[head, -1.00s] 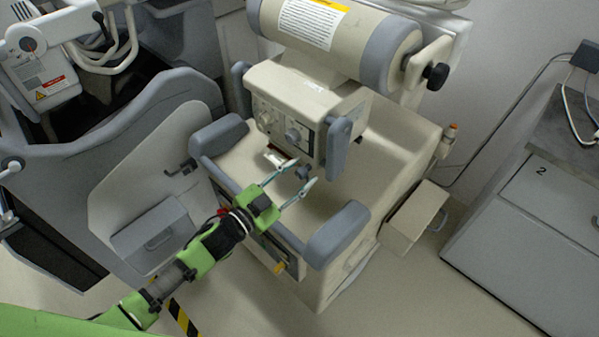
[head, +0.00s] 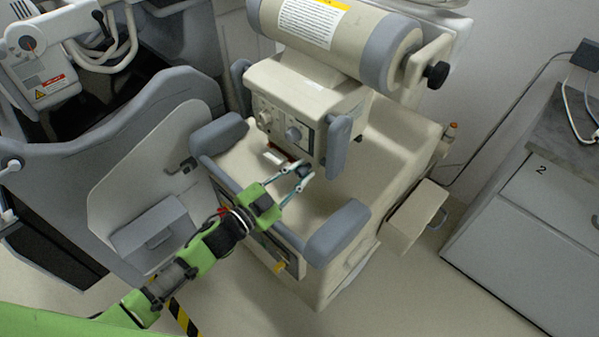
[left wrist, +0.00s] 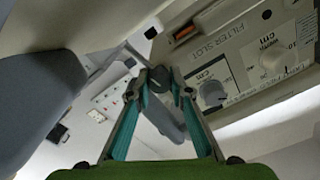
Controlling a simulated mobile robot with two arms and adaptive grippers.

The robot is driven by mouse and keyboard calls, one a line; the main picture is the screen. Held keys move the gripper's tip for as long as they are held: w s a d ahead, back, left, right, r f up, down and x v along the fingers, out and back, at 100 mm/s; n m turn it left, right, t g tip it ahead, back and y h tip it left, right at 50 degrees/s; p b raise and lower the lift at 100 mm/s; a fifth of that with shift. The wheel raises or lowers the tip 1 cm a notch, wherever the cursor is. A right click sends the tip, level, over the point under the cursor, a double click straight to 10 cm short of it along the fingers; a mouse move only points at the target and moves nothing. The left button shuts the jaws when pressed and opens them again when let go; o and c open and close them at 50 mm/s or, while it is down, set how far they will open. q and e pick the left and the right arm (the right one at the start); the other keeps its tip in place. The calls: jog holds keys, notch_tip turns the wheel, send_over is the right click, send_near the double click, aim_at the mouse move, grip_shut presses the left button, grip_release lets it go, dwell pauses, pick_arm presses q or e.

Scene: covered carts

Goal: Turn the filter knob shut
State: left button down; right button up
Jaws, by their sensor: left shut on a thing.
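The filter knob (head: 304,171) is a small dark grey knob at the lower front of the beige machine head (head: 295,100). In the left wrist view the dark knob (left wrist: 160,77) sits between my fingertips, beside the panel marked FILTER SLOT (left wrist: 228,45). My left gripper (head: 302,172) is shut on the knob, with one teal finger on each side. It also shows in the left wrist view (left wrist: 161,86). The fingertips hide part of the knob, and its turn angle is hard to tell. My right gripper is not in view.
Two round dials, one grey (left wrist: 212,93) and one white (left wrist: 272,58), are close to the fingers on the panel. Padded grey armrests (head: 338,233) flank my left arm. A grey cabinet (head: 530,220) stands at the right.

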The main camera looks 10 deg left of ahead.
pick_arm(q)
jog(key=m, duration=0.3)
jog(key=m+b, duration=0.1)
jog(key=m, duration=0.3)
jog(key=shift+f, duration=0.15)
jog(key=m+b, duration=0.1)
jog(key=m, duration=0.2)
jog(key=shift+m, duration=0.3)
jog(key=shift+m+b, duration=0.65)
jog(key=shift+m, duration=1.45)
jog(key=c, duration=1.8)
grip_release()
